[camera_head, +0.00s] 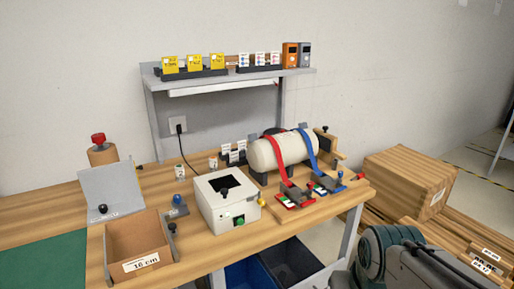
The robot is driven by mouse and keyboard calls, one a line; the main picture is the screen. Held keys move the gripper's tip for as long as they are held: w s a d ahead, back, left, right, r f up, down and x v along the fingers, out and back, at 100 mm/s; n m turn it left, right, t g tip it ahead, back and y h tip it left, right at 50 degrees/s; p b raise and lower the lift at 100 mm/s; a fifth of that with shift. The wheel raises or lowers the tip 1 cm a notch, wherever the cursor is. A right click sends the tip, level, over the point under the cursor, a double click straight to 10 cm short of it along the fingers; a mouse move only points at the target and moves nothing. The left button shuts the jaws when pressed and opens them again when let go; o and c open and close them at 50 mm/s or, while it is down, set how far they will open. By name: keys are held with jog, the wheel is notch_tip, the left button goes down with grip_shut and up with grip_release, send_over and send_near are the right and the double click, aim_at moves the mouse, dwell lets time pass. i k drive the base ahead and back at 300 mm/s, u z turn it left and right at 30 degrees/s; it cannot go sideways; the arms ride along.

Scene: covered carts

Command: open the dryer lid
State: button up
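A white box-shaped device (229,208), which looks like the dryer, stands on the wooden workbench near the middle. Its top has a dark square area (226,184) with a small black knob. I cannot tell whether the dark area is a closed lid or an opening. A green button (240,221) is low on its front, and a yellowish knob (261,202) is at its right side. Part of my grey and teal arm shows at the lower right, well apart from the device. My gripper is not in view.
An open brown box (128,267) marked "16 cm" and a tilted grey panel (112,191) stand left. A cream cylinder (283,151) with red and blue straps lies right. A shelf (230,78) stands behind.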

aim_at(225, 182)
jog(key=k, duration=0.6)
jog(key=u, duration=0.85)
jog(key=i, duration=1.45)
jog(key=z, duration=0.85)
